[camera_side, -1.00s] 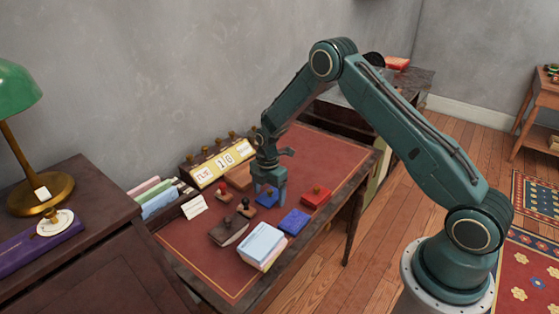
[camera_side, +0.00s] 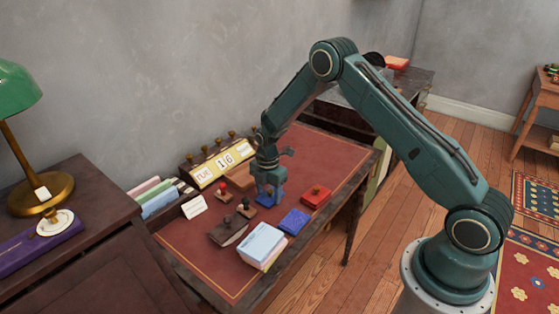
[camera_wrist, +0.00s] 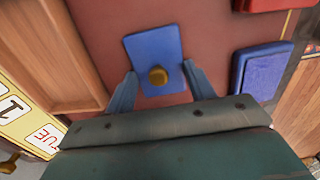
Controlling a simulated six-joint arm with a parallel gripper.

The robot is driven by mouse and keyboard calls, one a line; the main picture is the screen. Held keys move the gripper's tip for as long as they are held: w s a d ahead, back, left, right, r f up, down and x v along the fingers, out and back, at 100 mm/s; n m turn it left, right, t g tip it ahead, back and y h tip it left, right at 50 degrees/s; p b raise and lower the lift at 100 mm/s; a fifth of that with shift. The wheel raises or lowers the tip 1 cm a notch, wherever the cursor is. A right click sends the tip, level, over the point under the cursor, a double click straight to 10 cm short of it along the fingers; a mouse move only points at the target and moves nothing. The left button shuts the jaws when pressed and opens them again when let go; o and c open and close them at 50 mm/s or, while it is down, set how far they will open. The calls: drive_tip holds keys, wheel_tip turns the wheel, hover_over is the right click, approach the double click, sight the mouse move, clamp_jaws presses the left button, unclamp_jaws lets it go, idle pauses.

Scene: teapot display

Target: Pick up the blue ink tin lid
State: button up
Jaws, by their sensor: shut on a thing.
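The blue ink tin lid (camera_wrist: 152,47) is a flat blue rectangle with a round brass knob (camera_wrist: 157,76), seen in the wrist view. My gripper (camera_wrist: 159,75) is shut on it, with one finger at each side edge, level with the knob. In the side view my gripper (camera_side: 269,195) points down at the desk, and the blue lid (camera_side: 266,201) shows low between and beside its fingers. Much of the lid is hidden there. I cannot tell any gap beneath it.
On the red-topped desk (camera_side: 325,150), a red tin (camera_side: 316,197) and an open blue ink tin (camera_side: 294,221) lie to the right. A calendar stand (camera_side: 222,163) is behind. The desk's far right is clear.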

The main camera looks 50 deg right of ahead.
drive_tip(key=shift+r, duration=0.15)
wheel_tip(320, 180, up, 20)
idle(0.6)
drive_tip(key=shift+s+f, duration=0.1)
drive_tip(key=shift+f, duration=0.15)
idle(0.3)
hover_over(293, 221)
wheel_tip(293, 221, down, 11)
drive_tip(key=shift+r, duration=0.1)
idle(0.4)
drive_tip(key=shift+f, duration=3.15)
drive_tip(key=shift+f, duration=0.25)
